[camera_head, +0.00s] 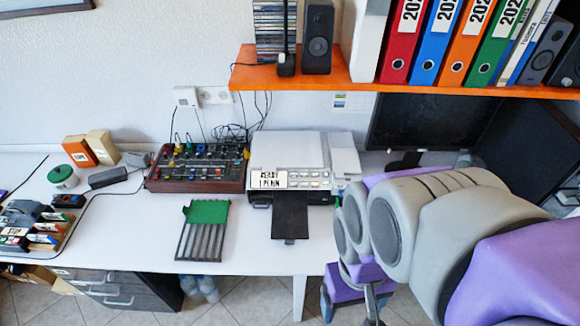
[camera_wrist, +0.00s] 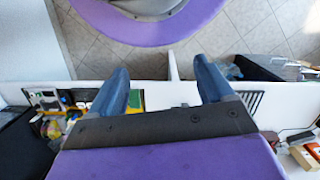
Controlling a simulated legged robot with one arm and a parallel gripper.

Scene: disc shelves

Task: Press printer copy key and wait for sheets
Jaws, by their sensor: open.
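The printer (camera_head: 284,150) stands on the white desk near the middle of the head view. Its front panel has a small display (camera_head: 268,179) with partly readable text and rows of small keys (camera_head: 310,179). I cannot tell which is the copy key. A black output tray (camera_head: 290,216) sticks out in front, with no sheets visible on it. My gripper (camera_wrist: 160,70) is open and empty in the wrist view, its two blue fingers spread over the desk edge and floor. In the head view my arm comes in from the right; its lower end is right of the tray, apart from the printer.
A control box with knobs (camera_head: 200,166) stands left of the printer. A green-topped slatted piece (camera_head: 206,228) lies before it. An orange shelf (camera_head: 290,78) with binders and speakers hangs above. A dark monitor (camera_head: 420,124) stands at the right. The front desk strip is partly clear.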

